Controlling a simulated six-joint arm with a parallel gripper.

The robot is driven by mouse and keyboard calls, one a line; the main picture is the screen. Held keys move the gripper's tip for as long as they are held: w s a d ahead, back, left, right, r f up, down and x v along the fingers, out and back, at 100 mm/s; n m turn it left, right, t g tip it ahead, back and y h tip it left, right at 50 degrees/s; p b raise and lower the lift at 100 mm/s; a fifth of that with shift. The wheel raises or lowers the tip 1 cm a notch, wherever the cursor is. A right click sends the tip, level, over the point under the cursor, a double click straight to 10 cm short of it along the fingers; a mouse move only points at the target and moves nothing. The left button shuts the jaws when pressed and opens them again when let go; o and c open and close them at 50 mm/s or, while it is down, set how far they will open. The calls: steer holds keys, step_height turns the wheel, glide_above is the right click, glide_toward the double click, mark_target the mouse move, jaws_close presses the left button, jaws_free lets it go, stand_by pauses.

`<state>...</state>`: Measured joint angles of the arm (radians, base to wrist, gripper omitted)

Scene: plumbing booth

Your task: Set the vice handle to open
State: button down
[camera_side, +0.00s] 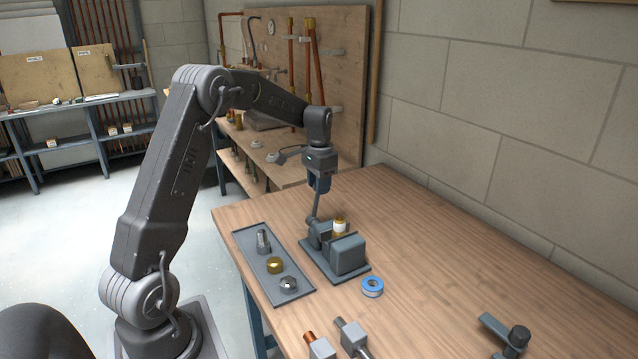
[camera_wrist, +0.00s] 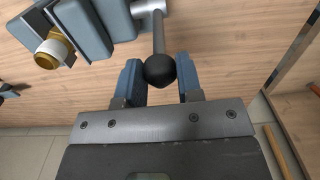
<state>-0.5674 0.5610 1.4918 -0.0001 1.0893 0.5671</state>
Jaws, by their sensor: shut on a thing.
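The vice (camera_side: 347,255) is a grey-blue block on a flat base plate on the wooden table. It also shows at the upper left in the wrist view (camera_wrist: 85,25). Its handle (camera_side: 315,205) is a thin grey rod that stands up, slightly tilted, from the vice's left side. In the wrist view the handle ends in a black ball knob (camera_wrist: 159,70). My gripper (camera_side: 319,186) is above the vice, shut on the handle at the knob, between its two blue fingers. A brass fitting with a white band (camera_side: 339,227) sits at the vice jaws.
A grey tray (camera_side: 251,251) with several metal fittings lies left of the vice. A blue tape roll (camera_side: 372,287) lies in front of it. Pipe pieces (camera_side: 352,335) and a dark tool (camera_side: 512,340) are near the front edge. The table's right side is mostly clear.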

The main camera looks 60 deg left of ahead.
steer(key=shift+s, duration=0.1)
steer(key=s+f+t, duration=0.2)
steer(key=s+f, duration=0.1)
steer(key=s, duration=0.6)
steer(key=shift+s+d+t, duration=0.2)
steer(key=shift+s+t, duration=0.2)
steer(key=shift+f, duration=0.15)
stand_by(0.5)
steer(key=c, duration=0.8)
jaws_free()
